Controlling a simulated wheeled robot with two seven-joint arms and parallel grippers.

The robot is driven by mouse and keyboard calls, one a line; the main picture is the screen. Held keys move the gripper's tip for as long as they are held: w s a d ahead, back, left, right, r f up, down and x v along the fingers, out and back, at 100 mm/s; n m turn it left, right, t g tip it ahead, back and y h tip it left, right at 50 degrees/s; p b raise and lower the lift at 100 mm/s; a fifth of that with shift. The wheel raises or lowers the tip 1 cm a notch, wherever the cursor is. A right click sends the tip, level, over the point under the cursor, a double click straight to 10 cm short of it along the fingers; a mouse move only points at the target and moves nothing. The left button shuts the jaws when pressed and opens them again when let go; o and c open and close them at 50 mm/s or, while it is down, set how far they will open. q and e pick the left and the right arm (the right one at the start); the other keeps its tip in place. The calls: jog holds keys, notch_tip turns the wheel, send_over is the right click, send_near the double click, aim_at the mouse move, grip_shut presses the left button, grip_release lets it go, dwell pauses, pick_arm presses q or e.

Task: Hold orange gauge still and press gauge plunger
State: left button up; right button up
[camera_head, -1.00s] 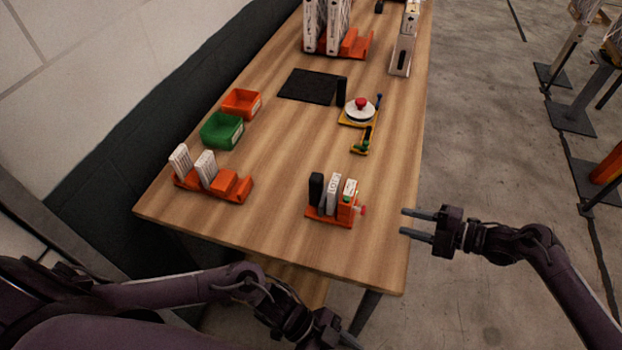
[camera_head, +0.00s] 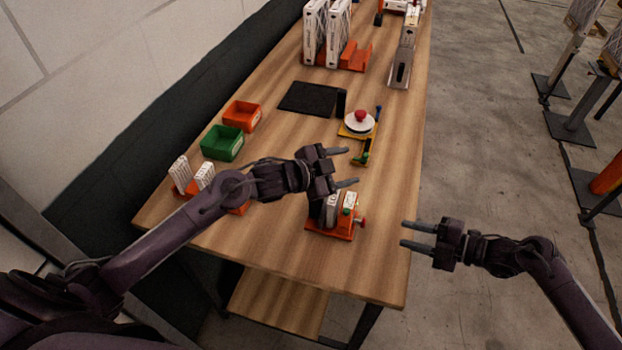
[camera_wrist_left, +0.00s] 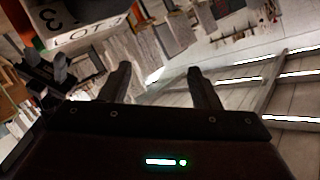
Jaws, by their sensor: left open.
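The orange gauge (camera_head: 328,231) stands near the table's front right corner, with upright light and dark boxes in it. Its red plunger (camera_head: 362,222) sticks out on the right side. My right gripper (camera_head: 404,234) is open and empty, right of the plunger by the table edge, fingers pointing left.
A round white device with a red button (camera_head: 360,121) stands behind the gauge. A green bin (camera_head: 223,142) and an orange bin (camera_head: 241,115) stand at the left. My left arm partly covers an orange rack (camera_head: 181,177). The wood right of the black mat (camera_head: 308,98) is narrow.

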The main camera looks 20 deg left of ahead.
pick_arm(q)
jog(key=w+a+r+y, duration=0.1)
jog(key=w+a+y, duration=0.5)
jog(key=m+g+y, duration=0.3)
jog(key=g, duration=0.9)
send_over(316, 221)
jog(key=w+a, duration=0.2)
notch_tip(316, 221, down, 4)
jog(key=shift+s+f, duration=0.1)
jog(key=shift+s, duration=0.05)
notch_tip(316, 221, down, 8)
jog(key=shift+r, duration=0.25)
jog(key=shift+c, duration=0.2)
grip_shut()
